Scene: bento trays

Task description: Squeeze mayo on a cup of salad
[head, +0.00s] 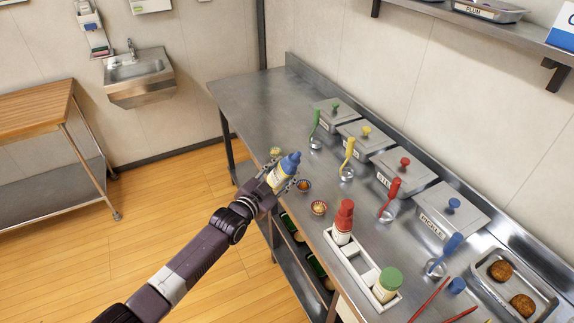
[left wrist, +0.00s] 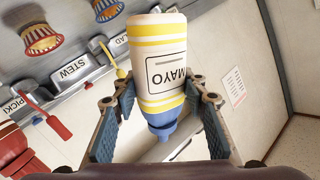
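My left gripper (head: 280,178) is shut on the mayo bottle (head: 285,170), holding it tilted above the front edge of the steel counter, blue cap towards the upper right. In the left wrist view the white and yellow bottle (left wrist: 158,60), labelled MAYO, sits between the two finger pads. Small cups stand near the counter's front edge: one with pale greenish content (head: 275,151), one with orange-brown content (head: 303,185) and one with pale tan content (head: 319,208). I cannot tell for sure which holds salad. Striped cups (left wrist: 40,36) also show in the left wrist view. My right gripper is not in view.
A white rack (head: 349,264) holds a red bottle (head: 343,222) and a green-capped bottle (head: 387,285). Lidded containers (head: 400,165) line the wall, with coloured ladles (head: 347,160) in front. A tray of brown patties (head: 513,285) is at the right. The counter's far left end is clear.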

